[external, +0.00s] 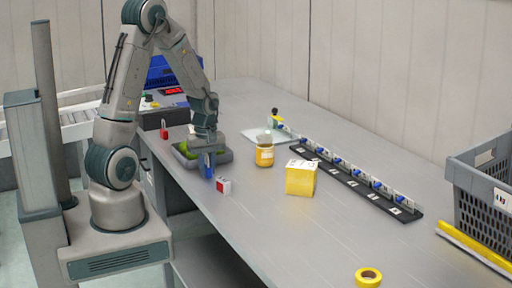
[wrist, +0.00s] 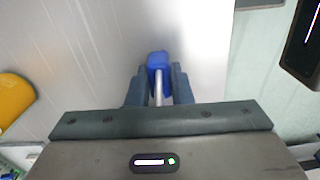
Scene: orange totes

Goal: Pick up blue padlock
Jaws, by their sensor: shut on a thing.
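The blue padlock (wrist: 158,62) is between the two fingers of my gripper (wrist: 160,85) in the wrist view, with its silver shackle pointing toward the palm. My gripper is shut on it. In the external view my gripper (external: 207,152) points down near the left edge of the grey table, and the blue padlock (external: 208,168) shows below it. It is in front of the grey tray. I cannot tell whether the padlock touches the table.
A grey tray (external: 224,156) with a green item is close behind. A red-and-white box (external: 223,186) is close in front. A red padlock (external: 164,132), yellow jar (external: 264,155), yellow box (external: 300,180), black rail (external: 350,183) and tape roll (external: 368,277) are on the table. A grey crate (external: 480,165) is right.

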